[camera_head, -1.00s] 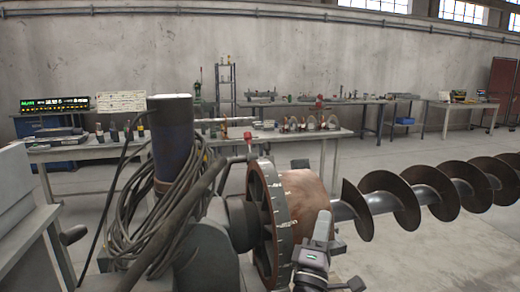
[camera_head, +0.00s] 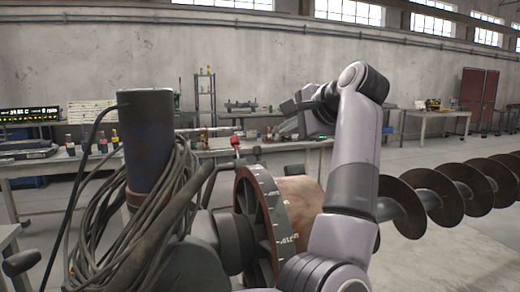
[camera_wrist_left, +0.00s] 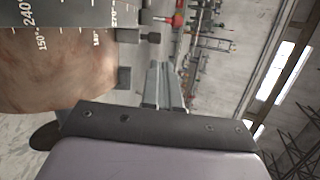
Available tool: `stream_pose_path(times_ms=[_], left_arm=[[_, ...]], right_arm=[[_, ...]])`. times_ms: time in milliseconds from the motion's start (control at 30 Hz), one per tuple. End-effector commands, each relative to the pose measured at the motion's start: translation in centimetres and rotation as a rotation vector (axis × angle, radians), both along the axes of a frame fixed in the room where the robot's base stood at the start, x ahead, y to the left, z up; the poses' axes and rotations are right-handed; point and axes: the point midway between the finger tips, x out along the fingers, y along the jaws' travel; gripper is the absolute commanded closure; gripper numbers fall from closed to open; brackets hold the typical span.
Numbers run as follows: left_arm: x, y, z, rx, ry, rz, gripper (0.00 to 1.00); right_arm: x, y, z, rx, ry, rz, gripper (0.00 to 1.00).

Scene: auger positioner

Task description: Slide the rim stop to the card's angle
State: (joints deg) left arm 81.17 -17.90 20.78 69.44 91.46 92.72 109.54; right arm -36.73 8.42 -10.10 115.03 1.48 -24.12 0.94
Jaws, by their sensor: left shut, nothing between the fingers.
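The graduated rim wheel (camera_head: 266,225) stands upright at the middle of the head view, with white marks on its edge. The left wrist view shows its numbered band (camera_wrist_left: 60,14), including 240 and 270. Small dark blocks (camera_wrist_left: 150,37) sit by the rim in that view; I cannot tell for certain which is the rim stop. A red-tipped lever (camera_head: 236,145) stands near the wheel's top. My left gripper (camera_head: 286,132) is raised above and right of the wheel, pointing left. Its fingers (camera_wrist_left: 165,85) are shut and empty, apart from the rim. My right gripper is out of view.
A brown drum (camera_head: 300,200) and the auger (camera_head: 425,205) extend right from the wheel. Coiled cables (camera_head: 110,225) hang around a dark post (camera_head: 150,140) on the left.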

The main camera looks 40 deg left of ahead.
Motion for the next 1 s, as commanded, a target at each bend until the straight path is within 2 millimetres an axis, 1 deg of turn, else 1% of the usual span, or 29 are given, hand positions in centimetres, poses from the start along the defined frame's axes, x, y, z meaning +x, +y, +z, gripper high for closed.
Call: stream_pose_path(times_ms=[33, 133, 267, 367, 600, 800, 1000], left_arm=[[0.0, -0.5, 0.3, -0.034, -0.025, -0.003, 1.0], [0.0, -1.0, 0.5, -0.075, -0.052, -0.005, 1.0], [0.3, -0.2, 0.1, -0.087, -0.059, -0.003, 1.0], [0.6, 1.1, -0.7, -0.085, -0.057, 0.0, 1.0], [1.8, 5.5, -3.2, -0.082, -0.055, 0.001, 1.0], [2.8, 8.6, -5.0, -0.08, -0.054, 0.0, 1.0], [3.4, 10.2, -6.0, -0.08, -0.056, -0.003, 1.0]], right_arm=[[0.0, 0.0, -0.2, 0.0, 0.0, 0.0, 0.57], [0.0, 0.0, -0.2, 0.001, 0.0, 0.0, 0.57], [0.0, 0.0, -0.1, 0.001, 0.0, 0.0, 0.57], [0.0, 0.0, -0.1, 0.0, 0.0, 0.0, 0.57], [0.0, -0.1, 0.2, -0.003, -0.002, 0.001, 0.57], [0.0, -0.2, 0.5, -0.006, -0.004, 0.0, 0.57], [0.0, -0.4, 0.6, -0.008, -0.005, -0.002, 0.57]])
